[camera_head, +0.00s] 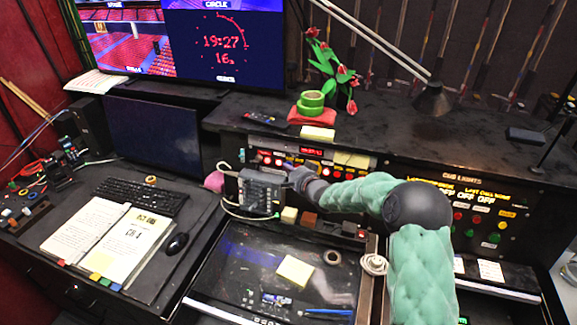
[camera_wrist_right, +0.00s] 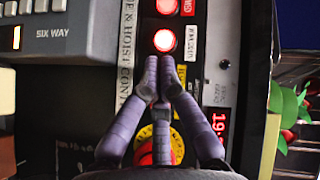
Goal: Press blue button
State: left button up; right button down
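I cannot make out a blue button in either view. My right gripper (camera_head: 289,169) is at the back control panel in the head view, just right of the grey box. In the right wrist view the purple-grey fingers of the gripper (camera_wrist_right: 160,62) are drawn together, with nothing seen between them. Their tips are just below a lit red button (camera_wrist_right: 164,40), over the panel. Another red button (camera_wrist_right: 167,6) is above it. A red knob on a yellow disc (camera_wrist_right: 157,150) is partly hidden behind the fingers. My left gripper is in neither view.
A grey box (camera_head: 257,192) stands beside the right gripper. The cue lights panel (camera_head: 470,205) with red and green buttons is at the right. Green tape rolls (camera_head: 311,103) and red flowers stand on the shelf above. A keyboard (camera_head: 143,196) and open binder (camera_head: 100,232) are left.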

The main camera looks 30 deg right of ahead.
jog(key=shift+a, duration=0.1)
dwell(0.3)
jog(key=shift+s+a+r, duration=0.15)
jog(key=shift+s+a, duration=0.35)
jog(key=shift+s+a+r+b, duration=0.2)
jog(key=shift+s+a+b, duration=0.05)
jog(key=shift+s+a, duration=0.65)
jog(key=shift+s+a+r+b, duration=0.15)
jog(key=shift+s+a+b, duration=0.1)
jog(key=shift+s+a, duration=0.6)
jog(key=shift+w+a, duration=0.15)
